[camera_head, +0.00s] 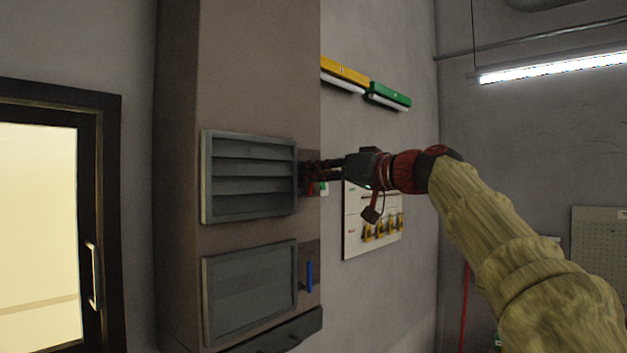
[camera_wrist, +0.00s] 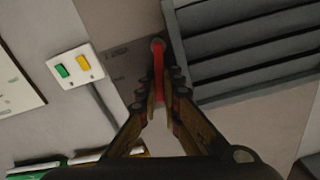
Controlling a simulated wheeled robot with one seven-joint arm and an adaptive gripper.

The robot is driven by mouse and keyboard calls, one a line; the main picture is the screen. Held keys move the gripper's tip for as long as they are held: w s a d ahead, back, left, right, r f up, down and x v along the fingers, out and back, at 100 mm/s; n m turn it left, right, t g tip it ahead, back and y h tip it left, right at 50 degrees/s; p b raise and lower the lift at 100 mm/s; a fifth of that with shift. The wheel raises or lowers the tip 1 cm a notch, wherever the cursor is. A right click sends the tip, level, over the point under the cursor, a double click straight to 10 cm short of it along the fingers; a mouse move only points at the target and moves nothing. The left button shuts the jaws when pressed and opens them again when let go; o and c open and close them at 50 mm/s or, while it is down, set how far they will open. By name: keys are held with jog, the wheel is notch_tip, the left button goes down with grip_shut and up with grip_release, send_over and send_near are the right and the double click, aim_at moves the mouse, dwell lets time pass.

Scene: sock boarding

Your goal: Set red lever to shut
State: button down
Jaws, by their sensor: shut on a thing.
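The red lever (camera_wrist: 158,62) shows in the wrist view beside a slatted vent, with its pivot end at the top and its free end between my fingers. My gripper (camera_wrist: 160,100) is shut on the red lever. In the head view my gripper (camera_head: 318,171) reaches the right side of the upper vent (camera_head: 248,178), whose slats are tilted with dark gaps between them. The lever is mostly hidden there behind my fingers, with a little red showing below them. Lettering on the lever's plate is too blurred to read.
A blue lever (camera_head: 309,275) hangs beside the lower panel (camera_head: 250,290), whose face looks closed. A white switch plate (camera_wrist: 74,66) with green and yellow buttons is left of the lever in the wrist view. A white board (camera_head: 373,220) with yellow items hangs behind my arm.

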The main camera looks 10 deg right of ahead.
jog(key=shift+w+f, duration=0.1)
jog(key=shift+f, duration=0.05)
jog(key=c, duration=2)
grip_release()
jog(key=shift+o, duration=0.2)
jog(key=v, duration=0.8)
